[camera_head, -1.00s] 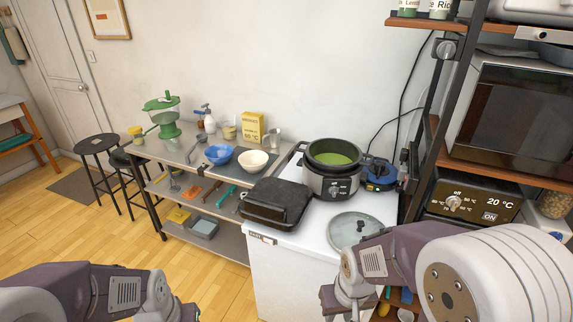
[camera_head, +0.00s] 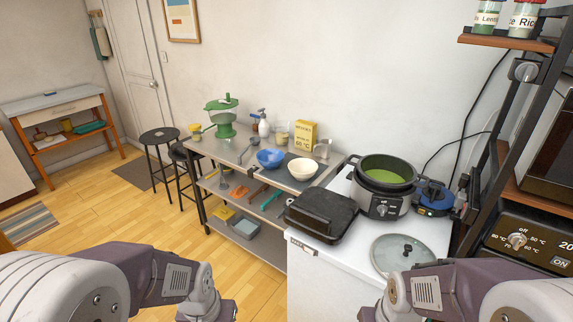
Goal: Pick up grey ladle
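A grey long-handled utensil (camera_head: 223,180) with a rounded end, which looks like a ladle, lies on the middle shelf of the metal table. A second dark grey utensil (camera_head: 247,150) lies on the tabletop, left of the blue bowl (camera_head: 270,159). Both are small, and I cannot tell for certain which is the ladle. My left arm comes in at the lower left and my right arm at the lower right. Both are well apart from the utensils, and their fingers are below the picture edge.
A white counter (camera_head: 340,250) stands in front, with a black closed appliance (camera_head: 321,215), a pot of green soup (camera_head: 387,176) and a glass lid (camera_head: 402,256). Dark stools (camera_head: 160,136) stand left of the table. The wooden floor (camera_head: 110,220) at left is clear.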

